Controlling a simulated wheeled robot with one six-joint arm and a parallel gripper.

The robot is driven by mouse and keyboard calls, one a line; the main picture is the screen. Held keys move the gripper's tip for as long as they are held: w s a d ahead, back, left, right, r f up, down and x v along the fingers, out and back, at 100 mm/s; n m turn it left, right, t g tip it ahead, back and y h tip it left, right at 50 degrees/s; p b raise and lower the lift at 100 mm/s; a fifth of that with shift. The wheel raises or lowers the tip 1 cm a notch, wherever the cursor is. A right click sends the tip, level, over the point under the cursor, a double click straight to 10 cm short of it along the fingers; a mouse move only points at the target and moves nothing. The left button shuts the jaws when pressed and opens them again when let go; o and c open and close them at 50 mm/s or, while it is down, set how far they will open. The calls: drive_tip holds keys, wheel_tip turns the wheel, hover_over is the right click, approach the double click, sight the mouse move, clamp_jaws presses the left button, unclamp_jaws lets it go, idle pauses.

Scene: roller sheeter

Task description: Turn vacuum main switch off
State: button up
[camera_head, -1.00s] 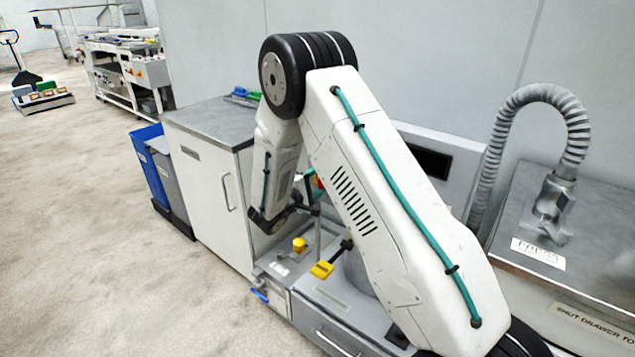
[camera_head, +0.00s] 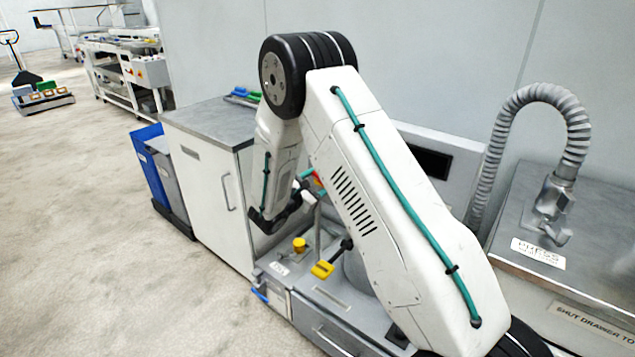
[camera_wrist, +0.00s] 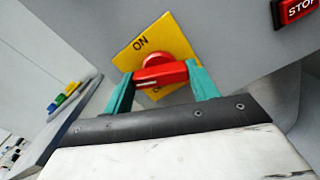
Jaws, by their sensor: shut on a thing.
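The vacuum main switch is a red rotary knob (camera_wrist: 160,75) on a yellow plate (camera_wrist: 130,58), seen in the wrist view. "ON" is readable at the plate's upper left; other lettering below the knob is mostly hidden. My gripper (camera_wrist: 165,82) has its two teal fingers on either side of the knob's red handle bar, shut on it. The bar lies nearly level across the wrist picture. In the head view, my arm hides most of the switch and gripper; only a bit of red and teal shows beside the arm.
A red STOP button (camera_wrist: 298,8) is at the upper right of the wrist view. In the head view, a yellow knob (camera_head: 299,244) and a yellow handle (camera_head: 322,269) stand on the machine below my arm. A grey-topped cabinet (camera_head: 205,125) is to the left.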

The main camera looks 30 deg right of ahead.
drive_tip(key=n, duration=0.4)
drive_tip(key=shift+n, duration=0.3)
idle(0.3)
drive_tip(key=o, duration=1)
drive_tip(key=v, duration=0.8)
